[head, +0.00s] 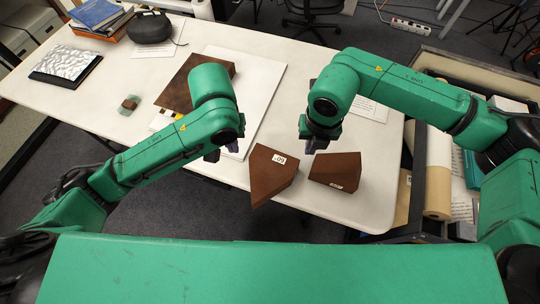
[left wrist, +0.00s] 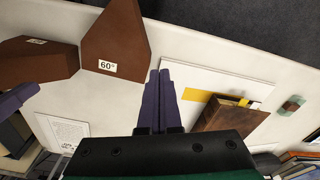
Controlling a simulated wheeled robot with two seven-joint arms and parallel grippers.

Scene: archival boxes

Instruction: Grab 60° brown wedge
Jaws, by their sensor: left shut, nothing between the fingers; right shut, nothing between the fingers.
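The brown wedge marked 60° (head: 268,180) lies on the white table near its front edge, label facing up. In the left wrist view it shows at the top (left wrist: 117,35), with its 60° label readable. A second brown wedge (head: 338,168) lies just right of it in the head view; its label is too small to read. My left gripper (head: 226,152) is shut and empty, above the table to the left of the 60° wedge; its purple fingers (left wrist: 160,95) show together. My right gripper (head: 310,143) is shut and empty, just behind the two wedges.
A brown book (head: 182,88) lies on a white board (head: 262,82) behind my left gripper. A small green-and-brown object (head: 129,104), a silver-topped box (head: 66,66) and a black case (head: 150,27) are farther left. A paper roll (head: 438,175) stands right of the table.

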